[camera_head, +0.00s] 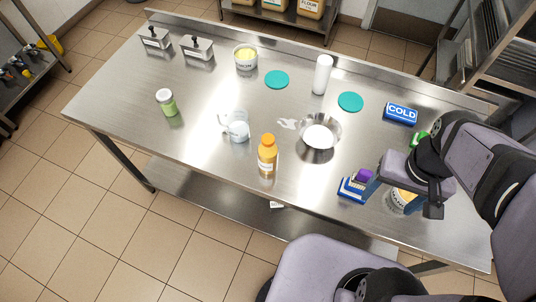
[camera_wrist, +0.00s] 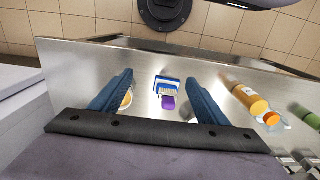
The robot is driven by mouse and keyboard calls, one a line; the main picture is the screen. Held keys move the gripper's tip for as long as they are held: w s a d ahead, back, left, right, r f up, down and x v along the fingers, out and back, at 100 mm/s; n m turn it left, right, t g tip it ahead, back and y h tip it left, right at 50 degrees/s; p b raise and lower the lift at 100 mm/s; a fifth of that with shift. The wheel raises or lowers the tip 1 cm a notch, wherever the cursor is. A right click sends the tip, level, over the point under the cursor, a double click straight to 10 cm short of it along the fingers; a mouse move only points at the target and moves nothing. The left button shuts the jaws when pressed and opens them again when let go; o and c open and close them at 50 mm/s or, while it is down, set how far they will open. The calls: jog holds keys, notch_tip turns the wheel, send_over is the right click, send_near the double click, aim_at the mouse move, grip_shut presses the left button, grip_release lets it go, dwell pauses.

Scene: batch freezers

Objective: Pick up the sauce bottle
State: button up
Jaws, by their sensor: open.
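An orange bottle with an orange cap and a pale label, which I take as the sauce bottle (camera_head: 267,155), stands upright near the table's front edge, left of my arm. In the wrist view an orange bottle (camera_wrist: 243,93) shows at the right, outside the fingers. My gripper (camera_head: 400,205) is open and empty over the right part of the table, well to the right of the bottle. In the wrist view my gripper (camera_wrist: 161,78) has its two blue fingers wide apart.
A metal bowl (camera_head: 319,133) stands between the bottle and my arm. A clear jug (camera_head: 237,127) is left of the bottle.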

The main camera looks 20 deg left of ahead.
jog(key=n, duration=0.1)
jog(key=n+t+b, duration=1.2)
jog(key=n+t, duration=0.6)
jog(key=n, duration=1.7)
send_over(265, 160)
jog(key=s, duration=0.5)
jog(key=f, duration=1.5)
jog(key=shift+w+a+f, duration=0.15)
jog(key=shift+w+f, duration=0.15)
jog(key=shift+f, duration=0.1)
jog(key=shift+w+r+p, duration=0.2)
jog(key=shift+w+p, duration=0.85)
jog(key=shift+w, duration=0.6)
jog(key=shift+w+r+p, duration=0.15)
jog(key=shift+w+p, duration=0.85)
jog(key=shift+w, duration=0.65)
jog(key=shift+w+f, duration=0.15)
jog(key=shift+w, duration=0.25)
jog(key=c, duration=1.4)
